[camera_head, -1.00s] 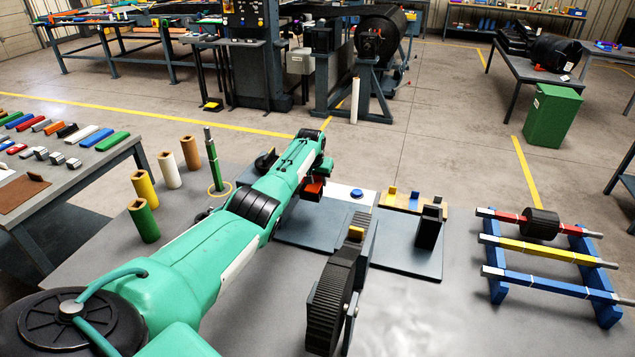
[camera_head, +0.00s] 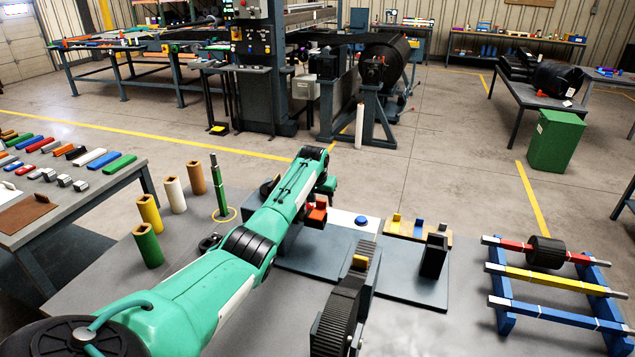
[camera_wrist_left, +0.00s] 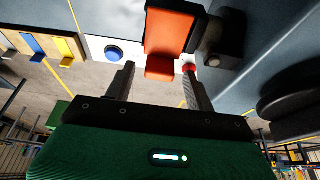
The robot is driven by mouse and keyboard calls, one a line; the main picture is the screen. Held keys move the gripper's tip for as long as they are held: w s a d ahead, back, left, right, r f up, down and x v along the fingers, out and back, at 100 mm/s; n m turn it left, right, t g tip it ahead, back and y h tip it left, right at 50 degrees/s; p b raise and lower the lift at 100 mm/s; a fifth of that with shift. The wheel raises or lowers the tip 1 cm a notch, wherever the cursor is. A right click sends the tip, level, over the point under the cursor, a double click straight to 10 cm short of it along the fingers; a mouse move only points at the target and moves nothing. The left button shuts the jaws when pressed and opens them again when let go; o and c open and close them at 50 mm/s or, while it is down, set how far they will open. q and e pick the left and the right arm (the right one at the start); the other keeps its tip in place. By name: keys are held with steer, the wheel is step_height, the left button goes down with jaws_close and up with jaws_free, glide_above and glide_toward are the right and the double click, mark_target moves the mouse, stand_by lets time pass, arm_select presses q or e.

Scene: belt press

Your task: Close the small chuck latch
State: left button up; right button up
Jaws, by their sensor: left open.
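An orange latch (camera_head: 317,214), which looks like the small chuck latch, stands on a dark block behind the table's middle. In the left wrist view the orange latch (camera_wrist_left: 171,32) is large, with a bent lower lip. My left gripper (camera_head: 322,200) is at the latch, pointing down, partly hidden by its own wrist. In the wrist view my left gripper (camera_wrist_left: 159,72) is open, with the lip appearing between its fingertips. I cannot tell whether they touch. A red knob (camera_wrist_left: 189,67) shows at the right fingertip. My right gripper is out of view.
A blue button (camera_head: 361,221) on a white plate is right of the latch. A black ribbed belt roll (camera_head: 338,322) stands in front. Colored tubes (camera_head: 148,245) and a green post (camera_head: 218,188) stand left; a rack of bars (camera_head: 545,280) is right.

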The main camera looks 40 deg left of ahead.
mark_target(317, 214)
arm_select(q)
steer(key=b+v, duration=0.1)
steer(key=v, duration=0.8)
steer(key=shift+s, duration=0.15)
